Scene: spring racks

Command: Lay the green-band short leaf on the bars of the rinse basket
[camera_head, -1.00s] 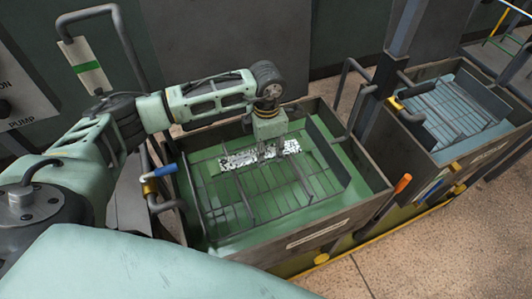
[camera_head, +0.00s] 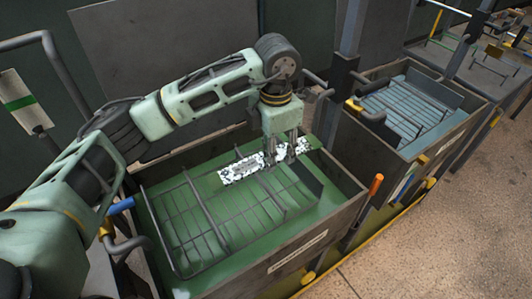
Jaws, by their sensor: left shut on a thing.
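My left gripper (camera_head: 281,156) points down and is shut on a short leaf (camera_head: 240,168), a flat strip with a speckled black-and-white surface. A green patch shows near its right end; I cannot tell whether this is a band on it. The leaf is over the back part of a wire basket (camera_head: 207,203) with thin bars, in a tank (camera_head: 333,219) of green liquid. I cannot tell whether the leaf touches the bars. A second barred basket (camera_head: 415,112) sits in a bluish tank at the right. No label tells me which basket is the rinse one. My right gripper is not in view.
A blue-handled lever (camera_head: 121,205) is at the green tank's left and an orange-tipped one (camera_head: 376,184) at its right. A grey post (camera_head: 346,75) stands between the tanks. A tag with a green band (camera_head: 20,102) hangs at far left. Tan floor is clear at lower right.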

